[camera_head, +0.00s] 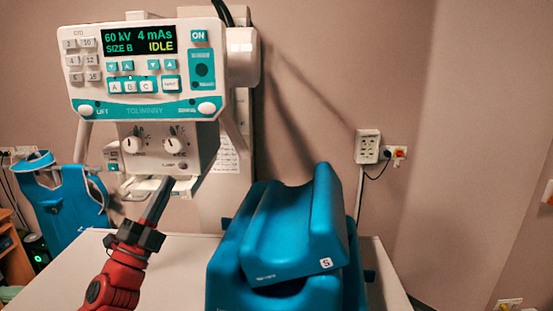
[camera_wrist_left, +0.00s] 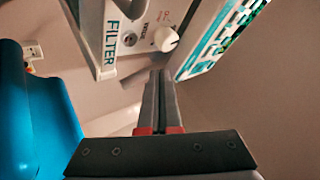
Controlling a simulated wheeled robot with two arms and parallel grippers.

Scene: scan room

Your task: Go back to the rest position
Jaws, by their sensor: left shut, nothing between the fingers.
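My left gripper (camera_head: 167,187) is shut and empty. Its red arm comes up from the lower left in the head view, and its fingertips are just in front of and below the knob box of the x-ray unit. In the left wrist view the two closed fingers (camera_wrist_left: 159,75) point up toward a white knob (camera_wrist_left: 166,39) and the FILTER label (camera_wrist_left: 112,30). I cannot tell from these views whether the tips touch the box. My right gripper is not in view.
The x-ray unit's panel (camera_head: 150,107) reads 60 kV, 4 mAs, SIZE B, IDLE. Blue padded supports (camera_head: 290,230) stand on the white table (camera_head: 190,270). A blue apron (camera_head: 62,200) hangs at left. A socket box (camera_head: 367,146) is on the wall. The table's left front is clear.

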